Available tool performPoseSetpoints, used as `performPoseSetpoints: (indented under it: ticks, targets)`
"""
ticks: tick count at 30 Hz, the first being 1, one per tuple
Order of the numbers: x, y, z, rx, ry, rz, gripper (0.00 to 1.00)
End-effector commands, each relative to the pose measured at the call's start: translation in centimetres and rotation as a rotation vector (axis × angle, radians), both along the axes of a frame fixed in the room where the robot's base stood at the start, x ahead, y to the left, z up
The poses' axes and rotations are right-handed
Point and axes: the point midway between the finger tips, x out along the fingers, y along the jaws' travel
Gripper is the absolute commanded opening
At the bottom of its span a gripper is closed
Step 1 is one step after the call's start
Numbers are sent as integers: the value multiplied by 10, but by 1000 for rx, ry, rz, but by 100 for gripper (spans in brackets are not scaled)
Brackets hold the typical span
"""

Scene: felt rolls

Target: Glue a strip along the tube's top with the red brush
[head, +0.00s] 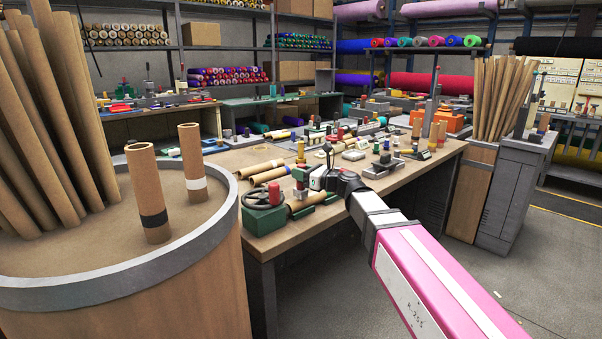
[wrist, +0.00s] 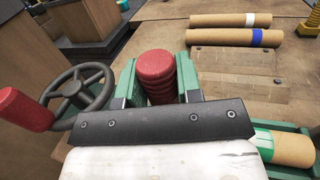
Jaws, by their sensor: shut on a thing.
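The red brush (head: 299,172) is held in my gripper (head: 303,179) above the front left of the workbench. In the wrist view, its red ribbed handle (wrist: 158,70) stands between the two green fingers of my gripper (wrist: 158,92), which is shut on it. The bristles are hidden in the wrist view. A brown cardboard tube (head: 306,201) lies in a green holder beneath the brush. Its end with a green and white patch (wrist: 290,149) shows at the lower right of the wrist view. I cannot tell whether the bristles touch the tube.
A green box with a dark handwheel (head: 259,195) and red knob (wrist: 20,110) stands left of the tube. Banded loose tubes (wrist: 225,37) lie behind on the bench. A round drum (head: 150,262) with upright tubes stands at left. Various tools crowd the bench's right.

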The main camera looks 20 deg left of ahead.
Motion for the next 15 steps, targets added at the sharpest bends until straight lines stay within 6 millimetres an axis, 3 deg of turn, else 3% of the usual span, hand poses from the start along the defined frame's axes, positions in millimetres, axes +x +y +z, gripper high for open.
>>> performPoseSetpoints:
  ticks: [15]
  targets:
    - [0, 0, -5, 0, 1, 0, 5]
